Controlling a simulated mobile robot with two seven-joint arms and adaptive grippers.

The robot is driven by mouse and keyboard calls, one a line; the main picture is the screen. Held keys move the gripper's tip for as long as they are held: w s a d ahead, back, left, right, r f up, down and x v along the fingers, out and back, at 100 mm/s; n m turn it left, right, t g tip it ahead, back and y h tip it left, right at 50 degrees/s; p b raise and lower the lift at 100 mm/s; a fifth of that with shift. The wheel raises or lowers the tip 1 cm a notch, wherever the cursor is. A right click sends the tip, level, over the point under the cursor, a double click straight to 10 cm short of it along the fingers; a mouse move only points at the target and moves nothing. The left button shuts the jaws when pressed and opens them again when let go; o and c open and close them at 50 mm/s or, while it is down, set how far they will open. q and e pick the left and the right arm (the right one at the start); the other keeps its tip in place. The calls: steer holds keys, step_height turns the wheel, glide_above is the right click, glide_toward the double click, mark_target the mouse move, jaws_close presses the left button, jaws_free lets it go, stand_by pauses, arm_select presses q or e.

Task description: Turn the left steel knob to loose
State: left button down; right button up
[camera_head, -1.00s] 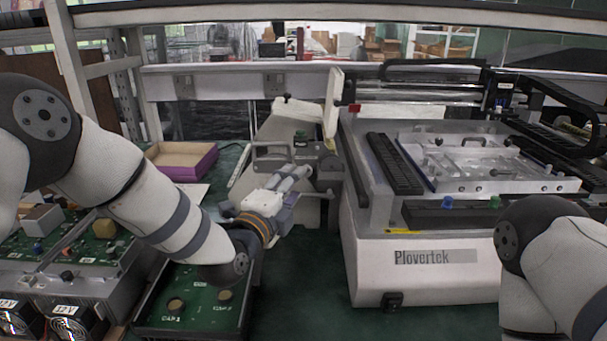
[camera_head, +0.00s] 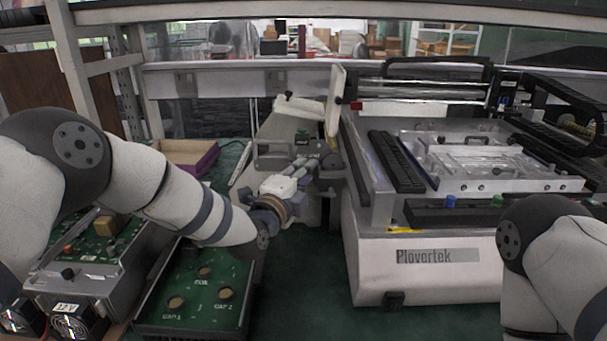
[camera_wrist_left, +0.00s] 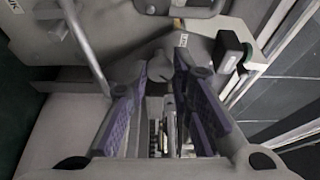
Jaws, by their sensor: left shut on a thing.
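My left gripper (camera_head: 311,168) reaches to the front of the grey and white bench device (camera_head: 280,130) in the middle of the head view. In the left wrist view its two purple-padded fingers (camera_wrist_left: 163,72) are shut on a rounded grey steel knob (camera_wrist_left: 160,65), one finger on each side. The fingers cover part of the knob, and its turn angle cannot be told. In the head view the knob is too small and too covered to make out. My right gripper is out of view; only part of my right arm shows at the lower right.
A large white Plovertek machine (camera_head: 440,276) stands close on the right. A green circuit-board box (camera_head: 195,318) lies below my left arm, beside grey fan units (camera_head: 105,285). A purple-sided open box (camera_head: 195,163) sits behind the arm. Green bench is clear at front centre.

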arm_select(q)
steer(key=n+t, duration=0.2)
steer(key=n, duration=0.3)
steer(key=shift+f+n, duration=0.15)
steer(key=shift+n, duration=0.15)
steer(key=c, duration=1.4)
jaws_free()
